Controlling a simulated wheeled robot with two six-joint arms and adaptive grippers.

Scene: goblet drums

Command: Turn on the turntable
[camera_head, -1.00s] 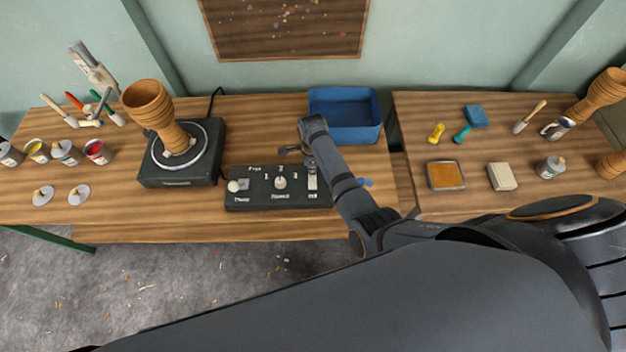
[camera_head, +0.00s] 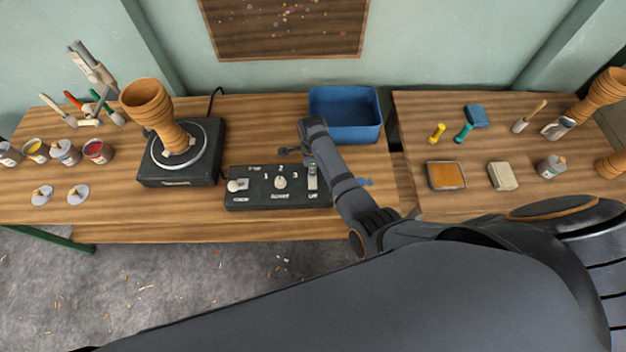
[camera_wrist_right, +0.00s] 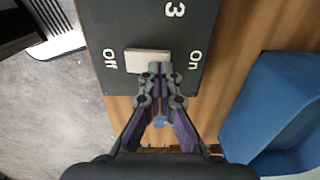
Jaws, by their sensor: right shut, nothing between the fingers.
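The turntable (camera_head: 150,176) is a dark box with a round plate at the left of the table, and a tan goblet drum (camera_head: 147,103) stands on it. The control box (camera_head: 240,202) lies to its right, with a dial (camera_head: 281,182) marked 1, 2, 3 and a pale switch (camera_head: 312,179) at its right end. In the wrist view the switch (camera_wrist_right: 142,60) sits between the words Off and On. My right gripper (camera_wrist_right: 160,70) is shut and empty, its tips at the switch's edge on the On side; contact is unclear. The left gripper is not in view.
A blue bin (camera_head: 345,112) stands just behind the control box. Paint cans (camera_head: 66,152) and brushes lie at the far left. A second table (camera_head: 465,205) on the right holds sponges, a tin and more drums. Bare wood lies in front of the box.

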